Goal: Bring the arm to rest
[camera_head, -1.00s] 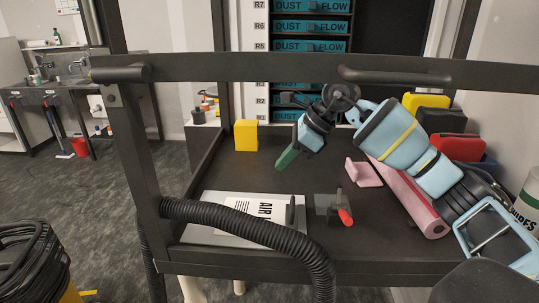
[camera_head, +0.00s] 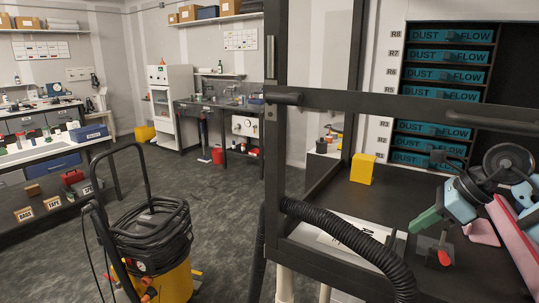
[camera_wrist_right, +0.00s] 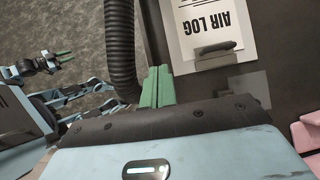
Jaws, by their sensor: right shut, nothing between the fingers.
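My right gripper (camera_head: 425,220) reaches in from the right over the dark cart top (camera_head: 400,195). Its green fingers are shut with nothing between them. In the right wrist view the fingers (camera_wrist_right: 157,88) lie together, beside the black hose and left of the Air Log sheet (camera_wrist_right: 208,25). My left gripper is outside the head view. In the right wrist view a small gripper with green tips (camera_wrist_right: 64,57), apparently my left one, shows above the floor at the left; its opening is too small to judge.
A black ribbed hose (camera_head: 350,235) arches over the cart's front. A yellow box (camera_head: 362,168), a red-handled item (camera_head: 444,246) and a pink block (camera_head: 481,232) are on the cart top. The cart's dark rail (camera_head: 400,108) crosses above. A yellow vacuum (camera_head: 165,275) stands on the floor left.

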